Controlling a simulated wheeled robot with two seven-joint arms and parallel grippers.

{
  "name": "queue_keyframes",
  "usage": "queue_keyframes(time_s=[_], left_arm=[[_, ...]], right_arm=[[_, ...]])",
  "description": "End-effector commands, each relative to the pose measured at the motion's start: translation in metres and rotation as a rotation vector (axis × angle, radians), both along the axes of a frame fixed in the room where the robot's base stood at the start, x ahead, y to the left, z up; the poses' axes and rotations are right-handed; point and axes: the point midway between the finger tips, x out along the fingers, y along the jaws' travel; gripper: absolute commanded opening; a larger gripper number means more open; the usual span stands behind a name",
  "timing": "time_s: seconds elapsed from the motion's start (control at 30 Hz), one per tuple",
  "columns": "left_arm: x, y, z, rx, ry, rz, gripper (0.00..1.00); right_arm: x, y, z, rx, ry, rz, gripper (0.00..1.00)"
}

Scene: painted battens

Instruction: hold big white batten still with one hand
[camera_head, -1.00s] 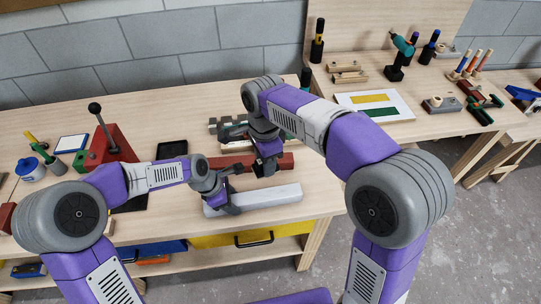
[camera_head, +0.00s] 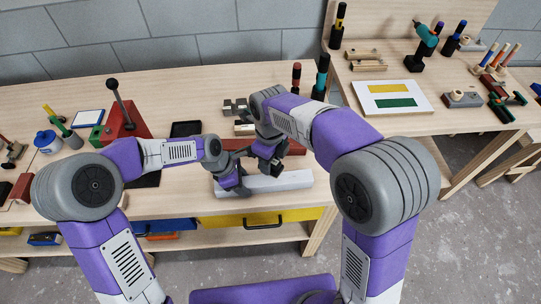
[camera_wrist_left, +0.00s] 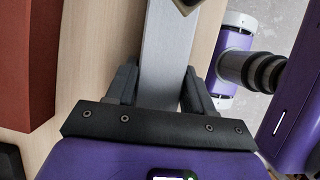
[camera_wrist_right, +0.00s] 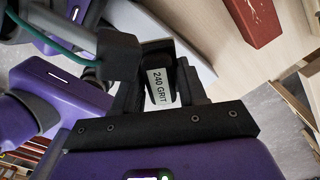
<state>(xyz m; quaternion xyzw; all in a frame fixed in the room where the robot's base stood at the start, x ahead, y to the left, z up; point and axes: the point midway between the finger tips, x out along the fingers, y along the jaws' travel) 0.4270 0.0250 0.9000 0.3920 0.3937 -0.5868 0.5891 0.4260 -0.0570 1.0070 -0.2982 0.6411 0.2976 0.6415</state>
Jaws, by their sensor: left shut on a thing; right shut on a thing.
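The big white batten (camera_head: 292,181) lies flat along the front of the bench, left to right. My left gripper (camera_head: 236,190) is shut across its left part; in the left wrist view the fingers (camera_wrist_left: 158,90) sit on both sides of the batten (camera_wrist_left: 166,60). My right gripper (camera_head: 271,168) is shut on a dark sanding block labelled "240 GRIT" (camera_wrist_right: 158,87), close to the batten (camera_wrist_right: 197,55), right of my left gripper. I cannot tell whether the block touches the batten. My arms hide part of the batten in the head view.
A red batten (camera_head: 297,147) lies behind the white one. A red machine with a lever (camera_head: 122,122) and a blue-lidded jar (camera_head: 47,141) stand to the left. A side bench at right holds a drill (camera_head: 424,45) and a white board with yellow and green panels (camera_head: 415,97).

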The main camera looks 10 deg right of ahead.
Motion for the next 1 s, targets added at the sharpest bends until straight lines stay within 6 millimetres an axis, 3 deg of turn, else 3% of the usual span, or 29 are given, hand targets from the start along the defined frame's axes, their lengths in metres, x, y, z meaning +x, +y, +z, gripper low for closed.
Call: queue_keyframes(time_s=[0.63, 0.67, 1.0], left_arm=[[0.0, 0.0, 0.001, -0.001, -0.001, 0.0, 0.1], [0.0, 0.0, 0.001, -0.001, -0.001, 0.0, 0.1], [0.0, 0.0, 0.001, -0.001, -0.001, 0.0, 0.1]], right_arm=[[-0.001, -0.001, -0.065, -0.002, 0.004, 0.002, 0.11], [0.001, -0.005, -0.062, 0.002, -0.001, 0.0, 0.07], [0.001, -0.036, -0.063, 0.001, 0.001, -0.001, 0.06]])
